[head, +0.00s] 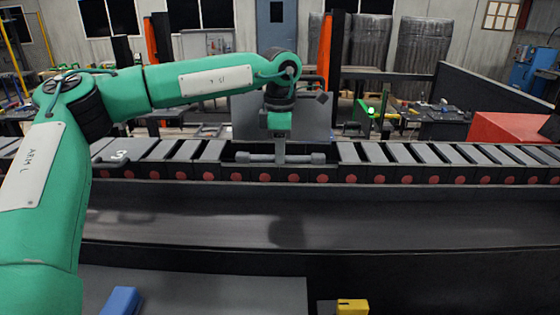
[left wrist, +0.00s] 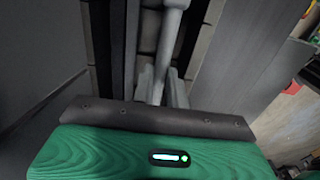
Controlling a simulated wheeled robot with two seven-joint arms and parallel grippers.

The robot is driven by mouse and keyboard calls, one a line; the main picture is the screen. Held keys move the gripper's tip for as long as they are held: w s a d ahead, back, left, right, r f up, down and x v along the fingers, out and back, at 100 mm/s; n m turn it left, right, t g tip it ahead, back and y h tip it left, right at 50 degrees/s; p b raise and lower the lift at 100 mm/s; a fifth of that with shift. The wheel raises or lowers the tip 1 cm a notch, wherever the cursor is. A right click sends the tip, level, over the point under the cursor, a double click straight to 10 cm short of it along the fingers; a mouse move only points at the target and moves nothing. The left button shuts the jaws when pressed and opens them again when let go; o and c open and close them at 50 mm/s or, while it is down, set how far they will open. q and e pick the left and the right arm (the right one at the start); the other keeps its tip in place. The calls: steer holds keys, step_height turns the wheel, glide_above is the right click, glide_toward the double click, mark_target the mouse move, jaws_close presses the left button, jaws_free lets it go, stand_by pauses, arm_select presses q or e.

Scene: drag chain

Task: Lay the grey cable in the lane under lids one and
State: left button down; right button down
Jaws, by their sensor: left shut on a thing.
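The drag chain (head: 265,177) runs across the head view, with grey slatted lids along its top and red round marks on its front side. A stretch in the middle is uncovered. The grey cable (head: 248,158) shows there as a short, level grey piece with thicker ends, low in the opening. My left gripper (head: 280,157) reaches straight down over it and is shut on it. In the left wrist view the grey cable (left wrist: 170,30) runs up from the fingers (left wrist: 160,85). The fingertips are partly hidden. A lid (head: 120,155) at the left bears a white mark like a 3. My right gripper is not in view.
A dark flat ledge (head: 400,225) lies in front of the chain and is bare. A blue piece (head: 122,300) and a yellow piece (head: 352,306) are at the bottom edge. A grey panel (head: 245,118) stands behind the opening. A red box (head: 505,128) is at the right.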

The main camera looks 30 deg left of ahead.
arm_select(q)
step_height(320, 180, down, 3)
steer(key=shift+f+p, duration=0.2)
steer(key=shift+p, duration=0.6)
steer(key=shift+f, duration=0.35)
steer(key=shift+f, duration=0.2)
steer(key=c, duration=1.7)
jaws_free()
steer(key=shift+r, duration=0.1)
